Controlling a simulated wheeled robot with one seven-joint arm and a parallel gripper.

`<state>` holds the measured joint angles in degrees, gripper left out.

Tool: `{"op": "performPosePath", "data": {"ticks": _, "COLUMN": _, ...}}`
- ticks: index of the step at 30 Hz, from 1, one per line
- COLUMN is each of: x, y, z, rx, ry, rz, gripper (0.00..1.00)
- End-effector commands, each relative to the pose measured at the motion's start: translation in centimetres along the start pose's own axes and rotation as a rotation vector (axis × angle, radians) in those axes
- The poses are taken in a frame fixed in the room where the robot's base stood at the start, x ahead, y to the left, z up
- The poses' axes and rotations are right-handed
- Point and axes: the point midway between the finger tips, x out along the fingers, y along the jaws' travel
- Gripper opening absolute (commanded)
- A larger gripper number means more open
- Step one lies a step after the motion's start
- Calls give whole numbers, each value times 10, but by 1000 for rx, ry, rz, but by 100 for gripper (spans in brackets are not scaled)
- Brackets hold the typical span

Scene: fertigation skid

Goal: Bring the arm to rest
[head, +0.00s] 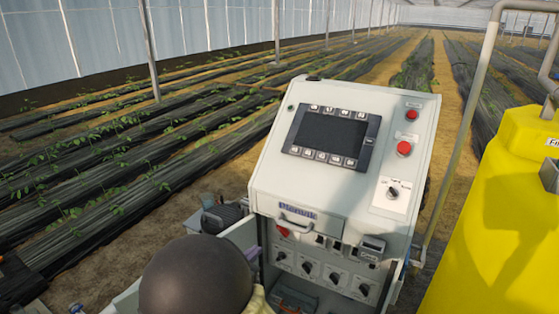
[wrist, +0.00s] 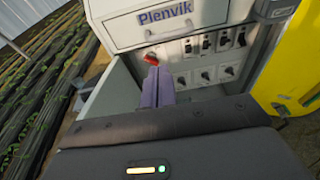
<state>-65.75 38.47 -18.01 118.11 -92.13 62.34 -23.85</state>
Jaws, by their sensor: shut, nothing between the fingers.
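My gripper (wrist: 157,82) shows in the wrist view as two purple-grey fingers lying together, shut with nothing between them. They point toward the lower panel of the white control cabinet (head: 262,175). A red knob (wrist: 151,59) on that panel appears just beyond the fingertips; I cannot tell whether they touch. In the head view only a small purple part of the gripper (head: 251,253) shows beside the cabinet's open lower compartment. The rest is hidden behind my dark rounded arm part.
The open compartment door (wrist: 108,92) stands left of the gripper. Breakers and rotary switches (head: 333,277) line the panel. The cabinet has a screen (head: 331,134) and a red button (head: 404,148). A yellow tank (head: 505,215) stands at right. Crop rows (head: 90,190) lie behind.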

Motion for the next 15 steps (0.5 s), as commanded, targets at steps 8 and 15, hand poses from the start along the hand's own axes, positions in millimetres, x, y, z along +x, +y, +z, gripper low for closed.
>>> {"op": "performPosePath", "data": {"ticks": 8, "x": 35, "y": -108, "z": -12, "rx": 317, "ry": 246, "rz": -342, "gripper": 0}}
{"op": "performPosePath", "data": {"ticks": 15, "x": 24, "y": -202, "z": -35, "rx": 781, "ry": 467, "rz": -721, "gripper": 0}}
